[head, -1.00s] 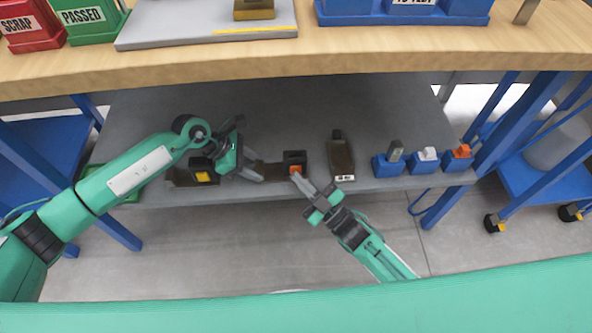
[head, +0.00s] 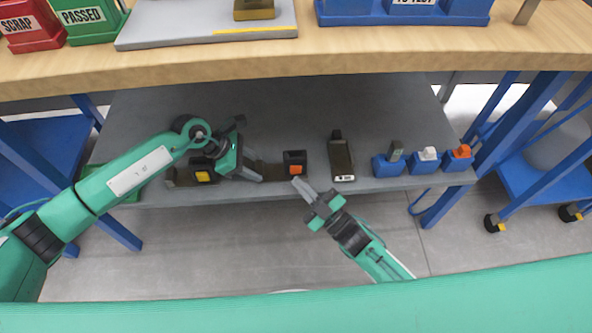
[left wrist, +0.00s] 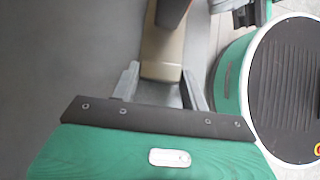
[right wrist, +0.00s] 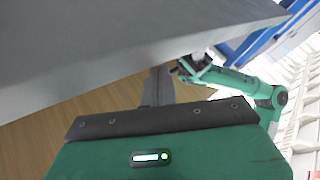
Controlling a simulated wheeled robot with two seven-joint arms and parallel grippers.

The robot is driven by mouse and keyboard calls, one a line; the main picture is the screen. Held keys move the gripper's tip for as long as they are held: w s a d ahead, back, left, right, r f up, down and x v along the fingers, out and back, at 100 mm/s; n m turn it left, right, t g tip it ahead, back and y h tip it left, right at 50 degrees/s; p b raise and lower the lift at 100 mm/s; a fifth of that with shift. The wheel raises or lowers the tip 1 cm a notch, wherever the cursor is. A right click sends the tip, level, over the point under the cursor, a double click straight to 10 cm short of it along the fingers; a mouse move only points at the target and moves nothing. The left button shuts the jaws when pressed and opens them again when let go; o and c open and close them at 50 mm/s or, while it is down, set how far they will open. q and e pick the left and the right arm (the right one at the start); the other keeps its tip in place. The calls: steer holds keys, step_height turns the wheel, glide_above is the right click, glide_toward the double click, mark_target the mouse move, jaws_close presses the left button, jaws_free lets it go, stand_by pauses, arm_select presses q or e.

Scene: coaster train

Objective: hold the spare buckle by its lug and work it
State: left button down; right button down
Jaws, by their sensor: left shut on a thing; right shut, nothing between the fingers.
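The spare buckle has a black housing with an orange button (head: 295,168) and a flat brown lug (head: 271,171) on its left side. It rests on the grey shelf near the front edge. My left gripper (head: 256,175) is shut on the lug, and the tan-brown strip (left wrist: 162,55) shows between its fingers in the left wrist view. My right gripper (head: 299,184) is shut and empty. Its tips are just in front of and below the orange button, apart from it. In the right wrist view its closed fingers (right wrist: 158,86) point toward the shelf edge.
A yellow-button buckle (head: 202,176) lies left, partly behind my left arm. A labelled brown piece (head: 342,160) stands to the right, then blue blocks with a grey (head: 395,152), white (head: 427,154) and orange (head: 461,152) top. The wooden bench top (head: 330,55) overhangs the grey shelf (head: 290,115).

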steer(key=shift+s, duration=2.5)
arm_select(q)
steer(key=c, duration=0.7)
jaws_free()
steer(key=shift+o, duration=0.2)
steer(key=v, duration=1.1)
steer(key=s+p, duration=0.1)
steer(key=s, duration=1.3)
steer(key=shift+a+r, duration=0.35)
arm_select(e)
steer(key=shift+r, duration=0.75)
